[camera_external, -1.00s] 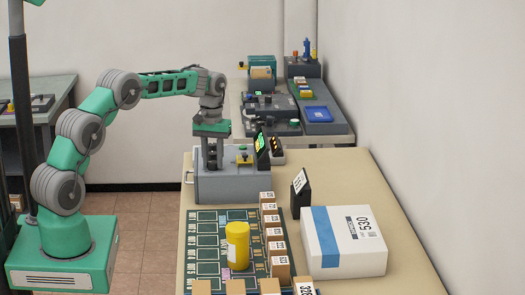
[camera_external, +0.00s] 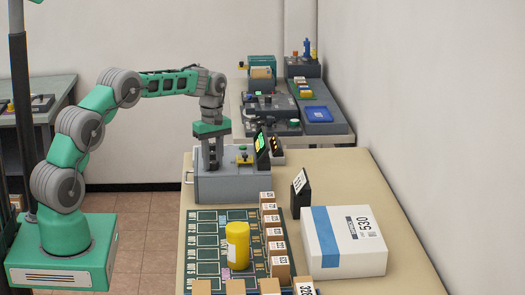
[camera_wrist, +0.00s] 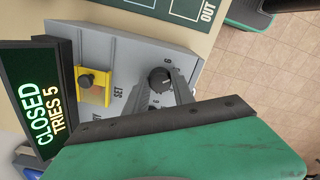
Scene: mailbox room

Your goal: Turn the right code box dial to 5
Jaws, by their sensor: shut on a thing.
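The code box (camera_external: 235,186) is a grey box on the table, below my gripper (camera_external: 211,164). My gripper points straight down onto its top. In the wrist view, a round black dial (camera_wrist: 159,79) with a pale pointer mark shows at my fingertips, and my gripper is shut on it. Small digits surround the dial; its exact setting is hard to read. My green gripper body hides the lower part of the box top, so a second dial is not visible. The box's display (camera_wrist: 48,105) reads "CLOSED TRIES 5".
A yellow piece with a dark knob (camera_wrist: 88,80) sits on the box beside the word SET. A yellow cylinder (camera_external: 237,246) stands on the green mat, with small boxes around it. A white parcel (camera_external: 344,242) and a dark sign (camera_external: 300,190) stand to the right.

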